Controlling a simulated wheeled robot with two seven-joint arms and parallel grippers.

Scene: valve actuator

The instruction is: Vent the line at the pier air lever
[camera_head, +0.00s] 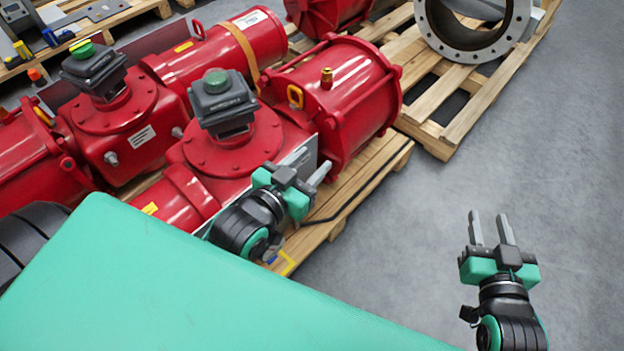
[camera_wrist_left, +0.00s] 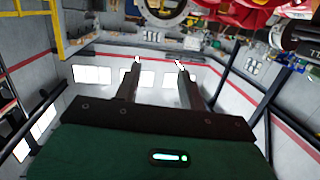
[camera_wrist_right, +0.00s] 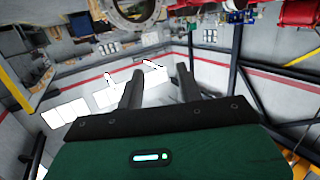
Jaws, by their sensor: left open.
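I cannot tell which, if either, is the pier air lever. The near red actuator (camera_head: 345,100) lies on a wooden pallet. My left gripper (camera_head: 314,166) is open and empty, in front of and below that cylinder in the picture; its separated fingers also show in the left wrist view (camera_wrist_left: 158,68). My right gripper (camera_head: 489,214) is open and empty over the grey floor, clear of the actuators.
A second red actuator (camera_head: 118,135) lies behind the near one. Both carry dark boxes with green caps (camera_head: 216,81). A large grey flanged ring (camera_head: 475,30) rests on a pallet (camera_head: 452,125) at the top right. Grey floor (camera_head: 400,240) is free at the right.

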